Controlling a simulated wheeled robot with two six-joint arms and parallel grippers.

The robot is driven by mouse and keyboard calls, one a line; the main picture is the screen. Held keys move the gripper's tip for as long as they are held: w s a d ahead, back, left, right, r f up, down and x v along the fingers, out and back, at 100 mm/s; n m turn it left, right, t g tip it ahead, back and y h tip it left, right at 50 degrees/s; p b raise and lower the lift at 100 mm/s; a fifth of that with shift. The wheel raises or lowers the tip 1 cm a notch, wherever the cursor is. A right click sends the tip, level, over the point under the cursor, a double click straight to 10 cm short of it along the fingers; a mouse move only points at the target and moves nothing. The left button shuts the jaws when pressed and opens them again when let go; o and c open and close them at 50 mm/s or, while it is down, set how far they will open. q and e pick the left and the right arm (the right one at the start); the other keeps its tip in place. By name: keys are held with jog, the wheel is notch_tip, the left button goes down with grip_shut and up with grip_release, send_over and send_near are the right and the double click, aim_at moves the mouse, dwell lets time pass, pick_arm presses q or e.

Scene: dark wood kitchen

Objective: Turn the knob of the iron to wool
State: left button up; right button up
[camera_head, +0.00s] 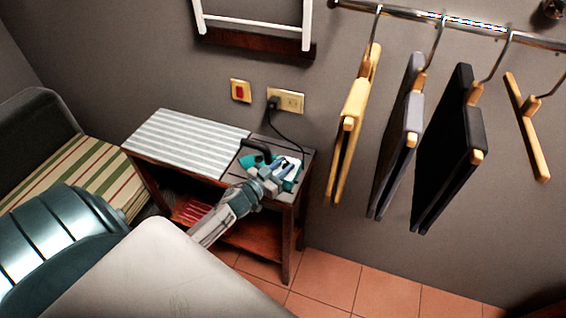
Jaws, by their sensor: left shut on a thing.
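The iron (292,170) is teal and white with a dark handle. It sits on the dark right end of the small wooden table (290,233), and its cord runs up to a wall outlet. My left gripper (271,176) reaches in from the lower left and is shut at the near side of the iron. It hides part of the iron's body, and the knob cannot be made out behind the fingers. The thing between the fingers is too small to see clearly; it is at the iron. My right gripper does not show.
A striped pad (190,143) covers the table's left part. A wall outlet (287,101) and a red switch (241,91) are behind. Clothes hang from a rail (455,24) at the right. A striped cushioned seat (82,170) is at the left. Tiled floor (385,295) is clear at front right.

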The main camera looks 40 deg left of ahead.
aim_at(283, 168)
pick_arm(q)
jog(key=o, duration=1)
jog(key=shift+s+f, duration=0.1)
jog(key=shift+s, duration=0.1)
jog(key=s+b, duration=0.2)
jog(key=s, duration=0.1)
jog(key=s+b, duration=0.1)
jog(key=s, duration=0.1)
jog(key=shift+a+f, duration=0.1)
jog(key=shift+a, duration=0.3)
jog(key=shift+s+a, duration=0.1)
jog(key=shift+s, duration=0.8)
jog(key=shift+s+a+r+p, duration=0.15)
jog(key=shift+s+p, duration=0.1)
jog(key=shift+s, duration=0.65)
jog(key=shift+s+a+r+p, duration=0.15)
jog(key=shift+s+p, duration=0.1)
jog(key=shift+s, duration=0.6)
